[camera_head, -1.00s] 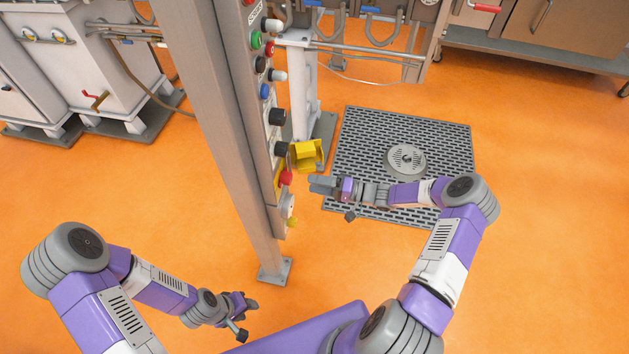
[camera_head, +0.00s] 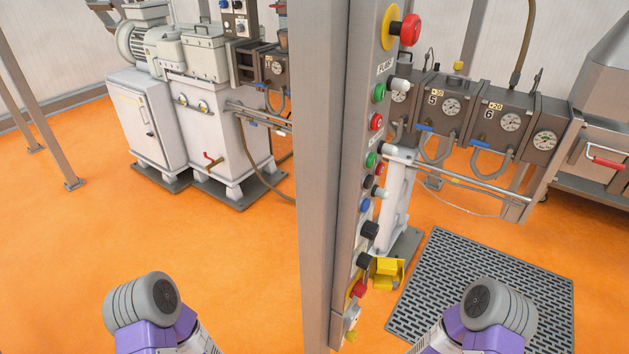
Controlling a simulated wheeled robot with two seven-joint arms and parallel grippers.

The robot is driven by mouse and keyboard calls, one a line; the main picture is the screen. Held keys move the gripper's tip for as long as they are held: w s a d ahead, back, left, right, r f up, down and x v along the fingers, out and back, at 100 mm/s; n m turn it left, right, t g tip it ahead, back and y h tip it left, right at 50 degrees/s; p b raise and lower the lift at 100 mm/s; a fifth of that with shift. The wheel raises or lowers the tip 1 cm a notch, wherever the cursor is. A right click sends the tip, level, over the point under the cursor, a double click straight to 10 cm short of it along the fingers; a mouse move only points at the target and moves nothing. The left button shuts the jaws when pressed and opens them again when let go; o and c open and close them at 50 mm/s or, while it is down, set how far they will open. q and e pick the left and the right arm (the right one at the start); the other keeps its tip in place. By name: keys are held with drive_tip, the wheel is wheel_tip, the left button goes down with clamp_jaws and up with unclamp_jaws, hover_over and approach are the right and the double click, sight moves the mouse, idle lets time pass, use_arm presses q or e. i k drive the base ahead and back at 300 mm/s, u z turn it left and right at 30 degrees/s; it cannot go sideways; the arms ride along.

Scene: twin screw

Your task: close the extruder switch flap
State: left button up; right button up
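The yellow flap (camera_head: 387,272) is on the lower part of the control panel on the grey post, in the head view. It stands out from the panel to the right, open, beside a black knob (camera_head: 364,260) and just above a red button (camera_head: 357,289). The panel (camera_head: 372,150) carries several coloured buttons and knobs. Both my grippers are below the bottom edge of the picture. Only the upper links of my two arms show, at the bottom left and bottom right.
The tall grey post (camera_head: 325,190) stands in the middle. A floor grate (camera_head: 490,295) lies to its right. A white machine (camera_head: 205,125) stands at the back left, and gauge boxes (camera_head: 490,110) with pipes at the back right. The orange floor at left is clear.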

sight(383, 270)
drive_tip(key=u, duration=3.7)
drive_tip(key=k, duration=1.85)
drive_tip(key=z, duration=1.95)
